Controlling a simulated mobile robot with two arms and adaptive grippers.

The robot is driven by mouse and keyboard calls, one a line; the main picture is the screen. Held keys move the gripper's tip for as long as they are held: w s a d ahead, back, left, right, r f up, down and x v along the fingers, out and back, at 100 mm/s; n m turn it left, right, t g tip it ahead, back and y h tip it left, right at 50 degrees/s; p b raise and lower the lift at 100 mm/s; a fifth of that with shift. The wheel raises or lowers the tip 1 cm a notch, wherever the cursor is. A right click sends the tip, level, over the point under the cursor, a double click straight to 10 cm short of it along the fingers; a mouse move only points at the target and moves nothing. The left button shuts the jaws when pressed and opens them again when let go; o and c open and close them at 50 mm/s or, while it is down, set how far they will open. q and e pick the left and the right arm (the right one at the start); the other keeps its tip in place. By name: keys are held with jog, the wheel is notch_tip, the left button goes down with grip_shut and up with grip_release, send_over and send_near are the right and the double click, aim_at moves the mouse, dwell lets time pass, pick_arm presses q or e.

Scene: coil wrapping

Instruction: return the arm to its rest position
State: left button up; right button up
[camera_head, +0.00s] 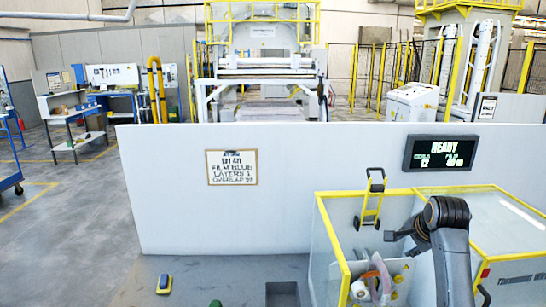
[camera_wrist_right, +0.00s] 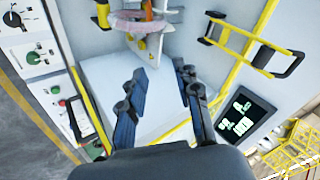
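My right arm rises at the lower right of the head view, its dark wrist above the yellow-framed enclosure (camera_head: 345,262). My right gripper (camera_head: 390,236) points left there. In the right wrist view my right gripper (camera_wrist_right: 160,68) has its two dark fingers spread apart with nothing between them. A pale flat surface (camera_wrist_right: 115,85) shows beyond the fingers. My left gripper is not in view.
A pink ring (camera_wrist_right: 137,25) hangs beyond the fingers. Grey floor (camera_head: 60,200) is open at left.

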jog(key=s+a+f+n+g, duration=0.1)
jog(key=s+a+f+n, duration=0.25)
jog(key=s+f, duration=0.55)
jog(key=s+a+f+n+g, duration=0.1)
jog(key=s+a+f+n, duration=0.25)
jog(key=s+f, duration=0.5)
jog(key=s+a+f+n+g, duration=0.1)
jog(key=s+a+f+n, duration=0.15)
jog(key=s, duration=0.55)
jog(key=s+a+f+n+y, duration=0.1)
jog(key=s+a+n, duration=0.15)
jog(key=s, duration=0.55)
jog(key=s+a+f+n+g, duration=0.1)
jog(key=s+a+n, duration=0.15)
jog(key=s, duration=0.55)
notch_tip(320, 180, down, 34)
jog(key=s+n+g+b, duration=0.1)
jog(key=s+b, duration=0.1)
jog(key=b, duration=0.6)
jog(key=s+d+f+b, duration=0.1)
jog(key=s+f+b, duration=0.2)
jog(key=s+f, duration=0.5)
jog(key=s+d+f+g+b, duration=0.1)
jog(key=s+d+f+b, duration=0.1)
jog(key=s+f, duration=0.6)
notch_tip(320, 180, down, 7)
jog(key=shift+s+d+f+g+b, duration=0.1)
jog(key=shift+s+d+g+b, duration=0.15)
jog(key=shift+b, duration=0.5)
